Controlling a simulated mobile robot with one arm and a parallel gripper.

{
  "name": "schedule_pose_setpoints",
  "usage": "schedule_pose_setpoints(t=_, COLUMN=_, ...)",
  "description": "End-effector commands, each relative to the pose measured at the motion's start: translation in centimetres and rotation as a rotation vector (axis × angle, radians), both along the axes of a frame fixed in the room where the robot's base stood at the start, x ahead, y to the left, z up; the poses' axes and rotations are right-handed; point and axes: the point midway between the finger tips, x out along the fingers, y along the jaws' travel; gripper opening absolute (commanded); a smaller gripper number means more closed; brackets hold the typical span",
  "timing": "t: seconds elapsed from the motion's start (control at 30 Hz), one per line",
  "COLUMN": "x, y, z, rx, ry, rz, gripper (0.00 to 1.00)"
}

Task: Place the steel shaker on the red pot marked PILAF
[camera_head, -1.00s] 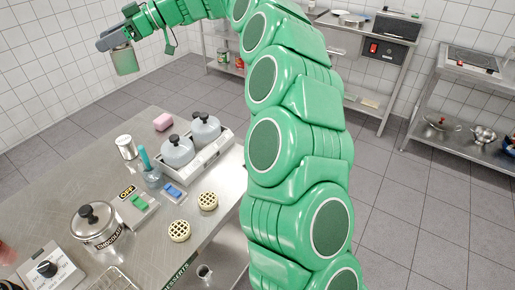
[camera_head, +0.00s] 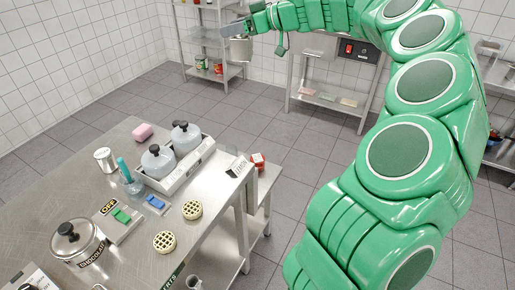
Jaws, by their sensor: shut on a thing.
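My gripper (camera_head: 236,34) is at the top middle of the head view, at the end of my green arm. It is shut on a grey metal cylinder, which looks like the steel shaker (camera_head: 241,49), held roughly upright in the air beyond the table. The shaker's upper part is partly hidden by the jaws. I cannot make out a red pot marked PILAF. A small red thing (camera_head: 258,161) shows past the right edge of the table, too small to identify.
Shelving (camera_head: 210,45) and a side table (camera_head: 330,100) stand behind. Tiled floor between is clear.

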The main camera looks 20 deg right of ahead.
Motion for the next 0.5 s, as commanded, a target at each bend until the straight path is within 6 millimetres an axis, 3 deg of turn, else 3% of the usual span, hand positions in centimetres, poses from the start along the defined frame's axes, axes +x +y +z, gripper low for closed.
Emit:
schedule_pose_setpoints(t=0.1, x=-0.8, y=-3.0, z=0.1, rx=0.000, ry=-0.008, rz=-0.057, gripper=0.12)
schedule_pose_setpoints(t=0.3, x=-1.9, y=-6.7, z=0.3, rx=-0.006, ry=-0.022, rz=-0.135, gripper=0.12)
schedule_pose_setpoints(t=0.5, x=-1.8, y=-6.4, z=-4.4, rx=-0.003, ry=-0.015, rz=-0.127, gripper=0.12)
